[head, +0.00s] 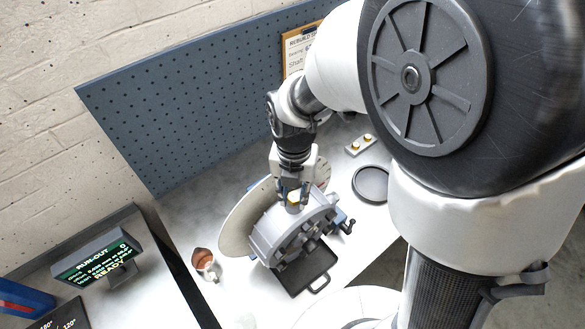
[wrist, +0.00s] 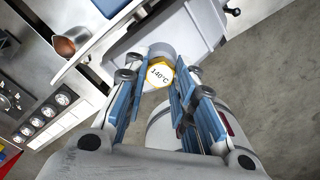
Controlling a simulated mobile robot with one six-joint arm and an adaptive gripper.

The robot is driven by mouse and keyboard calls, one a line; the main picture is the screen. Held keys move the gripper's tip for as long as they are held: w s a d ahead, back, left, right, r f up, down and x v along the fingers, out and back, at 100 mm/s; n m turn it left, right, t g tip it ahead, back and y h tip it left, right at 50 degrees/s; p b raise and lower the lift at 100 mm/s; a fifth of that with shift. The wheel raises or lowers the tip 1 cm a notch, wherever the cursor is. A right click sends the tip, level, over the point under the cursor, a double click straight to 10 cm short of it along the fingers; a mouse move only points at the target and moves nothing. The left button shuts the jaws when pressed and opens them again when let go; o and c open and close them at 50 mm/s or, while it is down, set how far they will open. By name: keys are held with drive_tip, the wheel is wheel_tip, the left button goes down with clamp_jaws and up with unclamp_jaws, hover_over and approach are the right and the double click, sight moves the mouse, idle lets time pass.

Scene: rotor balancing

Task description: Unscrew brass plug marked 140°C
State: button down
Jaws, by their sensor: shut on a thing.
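The brass plug marked 140°C (wrist: 160,74) shows its white labelled top and yellow brass rim between the fingers in the wrist view. In the head view it shows as a small yellow spot (head: 293,203) on top of the grey metal housing (head: 285,228). My gripper (wrist: 158,92) points down over the housing and is shut on the plug, with its blue finger pads on either side. My gripper also shows in the head view (head: 291,192). Whether the plug's thread is still engaged is hidden.
A black drip tray (head: 305,278) lies in front of the housing, with a large pale disc (head: 240,222) behind it. A copper-coloured cup (head: 204,262) stands to the left. A round black dish (head: 371,184) and a small block with brass pieces (head: 360,145) lie right. A run-out display (head: 98,262) reads READY.

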drive_tip(key=shift+r+p, duration=0.5)
drive_tip(key=shift+r, duration=0.25)
drive_tip(key=shift+r, duration=0.2)
wheel_tip(320, 180, up, 5)
drive_tip(key=p, duration=0.4)
drive_tip(key=shift+f, duration=0.1)
